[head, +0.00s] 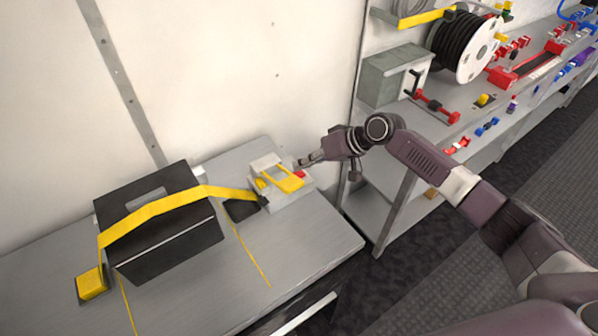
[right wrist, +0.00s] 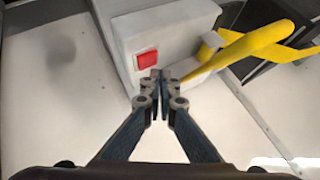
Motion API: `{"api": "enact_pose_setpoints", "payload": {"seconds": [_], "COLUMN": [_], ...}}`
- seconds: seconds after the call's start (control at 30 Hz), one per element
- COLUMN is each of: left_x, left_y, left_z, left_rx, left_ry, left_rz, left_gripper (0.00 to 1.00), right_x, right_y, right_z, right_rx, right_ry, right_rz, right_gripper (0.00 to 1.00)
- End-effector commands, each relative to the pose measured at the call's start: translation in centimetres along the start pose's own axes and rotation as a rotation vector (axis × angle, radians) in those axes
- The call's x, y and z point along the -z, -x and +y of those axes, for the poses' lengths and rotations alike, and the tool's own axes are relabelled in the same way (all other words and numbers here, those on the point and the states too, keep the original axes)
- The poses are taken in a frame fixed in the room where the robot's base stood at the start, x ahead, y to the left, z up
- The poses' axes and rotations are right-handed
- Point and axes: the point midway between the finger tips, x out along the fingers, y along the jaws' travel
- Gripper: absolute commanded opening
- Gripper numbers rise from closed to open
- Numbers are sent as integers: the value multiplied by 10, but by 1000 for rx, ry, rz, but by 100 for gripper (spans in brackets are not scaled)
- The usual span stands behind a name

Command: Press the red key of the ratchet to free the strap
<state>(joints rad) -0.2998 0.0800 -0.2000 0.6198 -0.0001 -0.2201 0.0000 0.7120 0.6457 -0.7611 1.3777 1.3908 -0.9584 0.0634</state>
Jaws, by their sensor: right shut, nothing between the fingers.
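The ratchet (head: 290,195) is a light grey block with a yellow handle (head: 279,177) at the right end of the grey bench. Its red key (head: 299,174) is on the side facing my right gripper, and shows as a red square in the right wrist view (right wrist: 147,60). The yellow strap (head: 150,210) runs from the ratchet over a black case (head: 180,246) to a yellow block (head: 91,284) at the left. My right gripper (head: 302,162) is shut and empty, its tips (right wrist: 156,76) just below the key in the wrist view. Contact cannot be told. My left gripper is out of view.
The grey bench (head: 310,240) has bare room in front of the ratchet. At the right, a shelf unit (head: 388,205) carries a grey box (head: 395,75), a black hose reel (head: 465,45) and small red and blue fittings. A pale wall stands behind the bench.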

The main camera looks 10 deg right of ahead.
Motion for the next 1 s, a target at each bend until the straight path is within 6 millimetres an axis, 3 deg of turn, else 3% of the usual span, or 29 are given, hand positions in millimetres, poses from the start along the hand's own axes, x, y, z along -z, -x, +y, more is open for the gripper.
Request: {"api": "enact_pose_setpoints", "payload": {"seconds": [0.27,0.7,1.0], "left_x": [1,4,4], "left_y": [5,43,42], "left_z": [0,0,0], "left_rx": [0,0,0], "left_ry": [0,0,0], "left_rz": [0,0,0], "left_gripper": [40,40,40], "right_x": [3,25,25], "right_y": [4,34,34], "right_z": [-3,-25,-25], "right_rx": [1,1,1], "right_ry": [0,0,0], "right_rz": [0,0,0], "right_gripper": [0,0,0]}}
